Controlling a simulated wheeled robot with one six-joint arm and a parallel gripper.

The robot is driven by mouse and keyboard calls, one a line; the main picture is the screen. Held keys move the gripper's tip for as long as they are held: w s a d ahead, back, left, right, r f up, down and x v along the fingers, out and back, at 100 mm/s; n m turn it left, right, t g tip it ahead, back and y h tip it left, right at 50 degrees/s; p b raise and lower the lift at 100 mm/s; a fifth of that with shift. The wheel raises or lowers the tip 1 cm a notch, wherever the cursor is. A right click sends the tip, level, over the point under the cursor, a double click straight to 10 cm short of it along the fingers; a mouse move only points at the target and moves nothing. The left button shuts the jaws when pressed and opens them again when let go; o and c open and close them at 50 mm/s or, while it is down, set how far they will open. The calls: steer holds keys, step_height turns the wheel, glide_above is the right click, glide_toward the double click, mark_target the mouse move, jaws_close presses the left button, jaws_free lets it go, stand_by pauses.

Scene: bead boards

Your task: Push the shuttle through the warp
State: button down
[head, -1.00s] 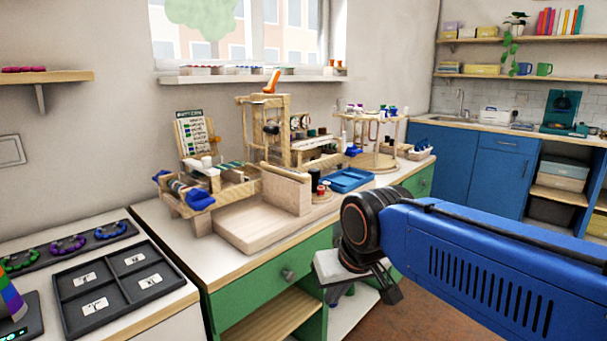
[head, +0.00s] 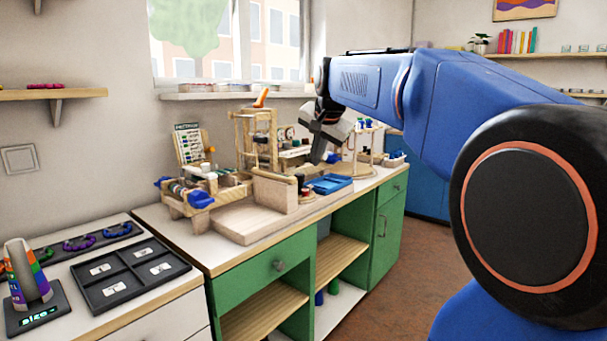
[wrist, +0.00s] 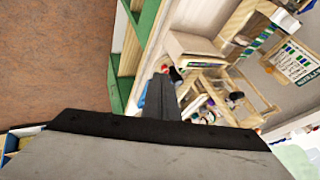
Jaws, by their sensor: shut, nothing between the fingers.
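I cannot pick out the shuttle for certain. Behind the loom, a taller wooden frame (head: 239,140) has an orange piece (head: 262,97) on top. My gripper (head: 325,157) is shut and empty, in front of the right half of the bench in the head view. In the wrist view, its fingers (wrist: 160,100) show dark at the centre, partly covering the bench.
A blue tray (head: 330,184) and small spools lie on the bench. A dark sorting tray (head: 130,273) and a striped cone (head: 27,275) occupy the nearer white counter. The floor (head: 400,280) is clear.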

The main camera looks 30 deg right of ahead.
steer(key=w+f, duration=0.8)
steer(key=w, duration=0.1)
steer(key=shift+w, duration=0.2)
stand_by(0.3)
